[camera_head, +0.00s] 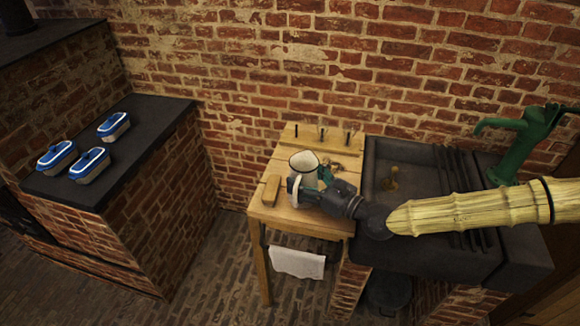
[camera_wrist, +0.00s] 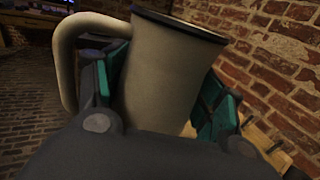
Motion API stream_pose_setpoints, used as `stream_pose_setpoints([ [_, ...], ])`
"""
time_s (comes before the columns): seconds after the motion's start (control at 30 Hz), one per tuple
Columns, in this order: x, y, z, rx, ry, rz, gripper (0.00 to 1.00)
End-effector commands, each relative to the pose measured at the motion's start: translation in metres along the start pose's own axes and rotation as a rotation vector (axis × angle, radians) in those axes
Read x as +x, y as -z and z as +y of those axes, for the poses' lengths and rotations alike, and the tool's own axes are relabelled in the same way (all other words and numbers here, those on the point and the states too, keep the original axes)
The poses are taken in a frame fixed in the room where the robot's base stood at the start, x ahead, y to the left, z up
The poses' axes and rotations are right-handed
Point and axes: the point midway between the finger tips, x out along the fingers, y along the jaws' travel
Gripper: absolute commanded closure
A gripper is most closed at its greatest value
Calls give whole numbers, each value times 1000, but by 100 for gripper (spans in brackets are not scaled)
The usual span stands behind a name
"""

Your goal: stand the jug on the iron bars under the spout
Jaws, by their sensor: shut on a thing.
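The cream jug (camera_head: 304,162) with a dark rim is upright at the wooden table, its lower part partly hidden by my gripper (camera_head: 311,183). I cannot tell whether its base touches the tabletop. In the wrist view the jug (camera_wrist: 165,75) stands between the green-padded fingers of my gripper (camera_wrist: 160,95), which is shut on its body; its handle is on the left. The dark iron bars (camera_head: 458,170) lie across the right part of the stone sink, partly hidden by my arm. The green pump's spout (camera_head: 482,126) overhangs near them.
The dark sink (camera_head: 400,155) adjoins the wooden table (camera_head: 262,215) on the right. A wooden block (camera_head: 271,190), small brass-coloured items (camera_head: 340,165) and a pegged board (camera_head: 308,138) are near the jug. Several blue-lidded dishes (camera_head: 90,163) sit on the far-left dark counter.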

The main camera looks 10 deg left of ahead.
Motion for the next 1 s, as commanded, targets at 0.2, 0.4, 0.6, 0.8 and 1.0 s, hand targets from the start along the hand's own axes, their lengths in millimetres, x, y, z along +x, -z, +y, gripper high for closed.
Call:
stream_pose_setpoints([
  [0.2,-54,31,-13,3,212,3,66],
  [0.4,-113,67,-29,4,455,3,66],
  [0.6,-175,104,-45,3,707,6,66],
  [0.8,-218,128,-58,1,885,2,66],
  [1.0,-248,145,-67,0,1009,0,66],
])
